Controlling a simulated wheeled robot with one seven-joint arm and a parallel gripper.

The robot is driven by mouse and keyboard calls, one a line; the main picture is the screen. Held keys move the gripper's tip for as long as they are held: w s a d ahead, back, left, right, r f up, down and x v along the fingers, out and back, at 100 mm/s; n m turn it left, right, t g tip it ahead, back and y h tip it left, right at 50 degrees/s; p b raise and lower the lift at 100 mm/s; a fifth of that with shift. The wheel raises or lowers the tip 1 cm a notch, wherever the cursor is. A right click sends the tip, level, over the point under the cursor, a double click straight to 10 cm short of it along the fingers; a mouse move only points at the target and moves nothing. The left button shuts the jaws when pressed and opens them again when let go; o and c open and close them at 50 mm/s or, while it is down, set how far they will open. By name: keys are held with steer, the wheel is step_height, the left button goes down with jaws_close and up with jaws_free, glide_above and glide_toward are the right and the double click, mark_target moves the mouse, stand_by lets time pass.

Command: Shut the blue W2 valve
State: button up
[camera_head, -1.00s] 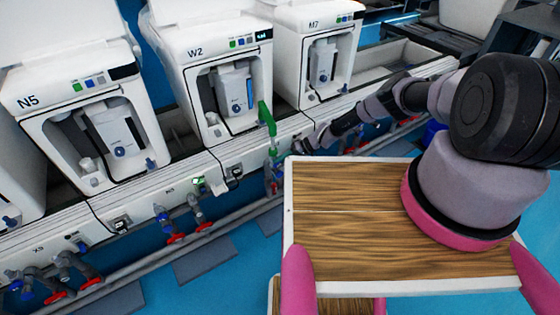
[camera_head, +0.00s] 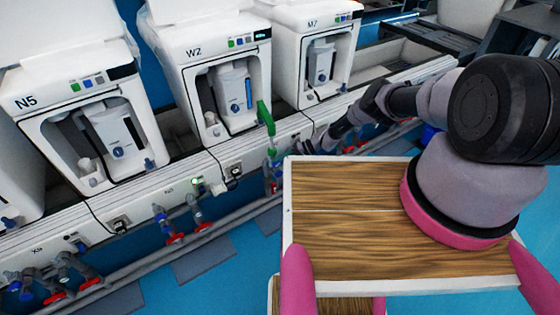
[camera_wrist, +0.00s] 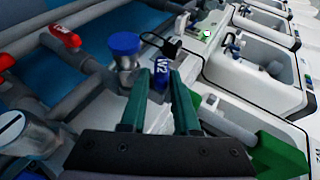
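The blue W2 valve (camera_wrist: 161,80) carries a white "W2" label and shows in the wrist view between the tips of my gripper (camera_wrist: 158,72). The two green fingers are apart, one on each side of the blue handle. I cannot tell whether either finger touches it. In the head view my gripper (camera_head: 301,148) is small and dark, low in front of the bench, right of the green handle (camera_head: 266,118). The valve cannot be made out clearly there. The white W2 machine (camera_head: 190,52) stands behind, on the bench.
In the wrist view a round blue knob (camera_wrist: 124,44) stands left of the valve, and a red handle (camera_wrist: 64,36) sits on grey pipes farther left. A green part (camera_wrist: 279,152) is close on the right. The N5 machine (camera_head: 52,98) and M7 machine (camera_head: 313,22) flank W2.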

steer(key=shift+o, duration=0.8)
steer(key=v, duration=1)
steer(key=shift+d+r, duration=0.2)
steer(key=shift+d, duration=0.15)
